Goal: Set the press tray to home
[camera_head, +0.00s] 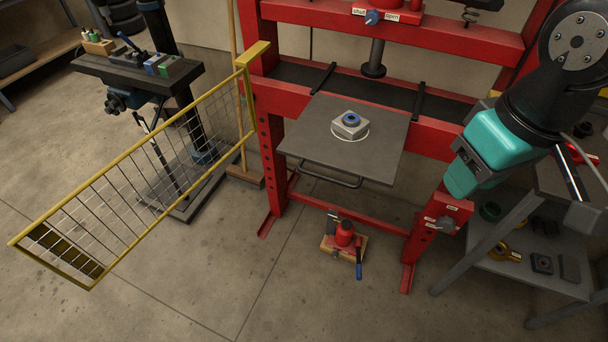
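The press tray (390,150) is a flat grey plate with a dark loop handle (330,177) under its front edge. It sticks out forward from the red press frame (265,130). A small metal block with a blue ring (351,124) sits on the tray inside a white circle. The press ram (374,62) hangs behind the tray, not above the block. My arm comes in from the upper right. Its teal end part (492,155) is to the right of the tray, apart from the handle. Gripper fingertips cannot be made out.
A yellow mesh guard (130,170) stands swung open at the left. A red jack (344,234) sits low under the tray. A grey cart (480,240) with tools stands at the right, close to my arm. The floor (300,300) in front is clear.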

